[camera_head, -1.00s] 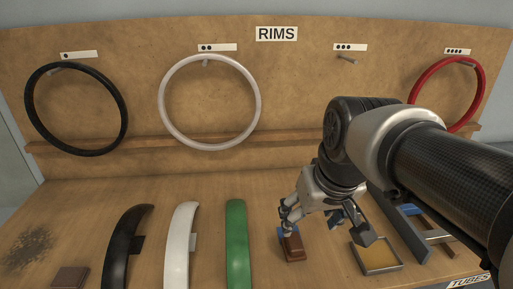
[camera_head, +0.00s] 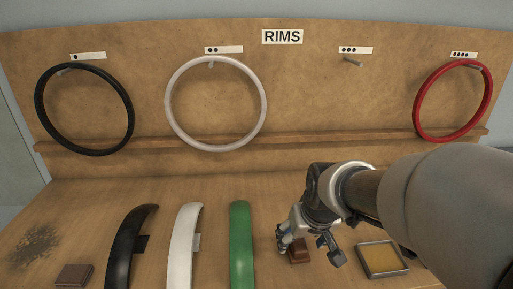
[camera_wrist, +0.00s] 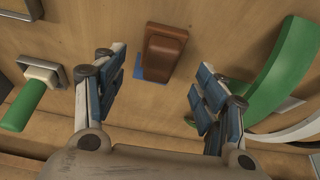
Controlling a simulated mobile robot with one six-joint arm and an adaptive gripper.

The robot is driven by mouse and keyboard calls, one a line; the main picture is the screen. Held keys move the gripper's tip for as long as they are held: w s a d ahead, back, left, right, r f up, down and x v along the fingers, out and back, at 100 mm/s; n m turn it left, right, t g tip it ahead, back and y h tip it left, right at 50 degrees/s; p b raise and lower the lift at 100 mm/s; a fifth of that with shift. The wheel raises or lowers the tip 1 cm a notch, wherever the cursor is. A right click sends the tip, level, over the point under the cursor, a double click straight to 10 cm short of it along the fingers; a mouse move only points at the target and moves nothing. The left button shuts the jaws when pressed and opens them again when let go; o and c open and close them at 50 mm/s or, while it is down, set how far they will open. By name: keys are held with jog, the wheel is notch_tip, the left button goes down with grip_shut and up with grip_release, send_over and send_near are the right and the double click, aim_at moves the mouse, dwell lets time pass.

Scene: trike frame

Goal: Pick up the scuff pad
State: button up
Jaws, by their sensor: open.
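A reddish-brown block with a raised grip (camera_head: 299,256) lies on the bench right of the green fender. In the wrist view the block (camera_wrist: 163,52) lies between the finger lines, at the top middle, with a blue patch beside its lower left. A flat, square brown pad (camera_head: 74,276) lies at the lower left of the bench; I cannot tell for sure which of the two is the scuff pad. My gripper (camera_head: 311,250) is open above the brown block and partly hides it. In the wrist view my fingers (camera_wrist: 158,78) are spread wide, with clear gaps to the block.
Black (camera_head: 128,245), white (camera_head: 184,245) and green (camera_head: 241,245) fenders stand left of my gripper. A grey-rimmed tray (camera_head: 382,273) is close on its right. A green-handled tool (camera_wrist: 24,105) lies left in the wrist view. Rims hang on the back board.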

aim_at(299, 241)
jog(key=x, duration=0.3)
jog(key=shift+w+f, duration=0.15)
jog(key=shift+f, duration=0.15)
jog(key=c, duration=1.2)
jog(key=shift+o, duration=0.2)
jog(key=shift+r, duration=0.15)
notch_tip(299, 241, up, 20)
jog(key=p, duration=0.2)
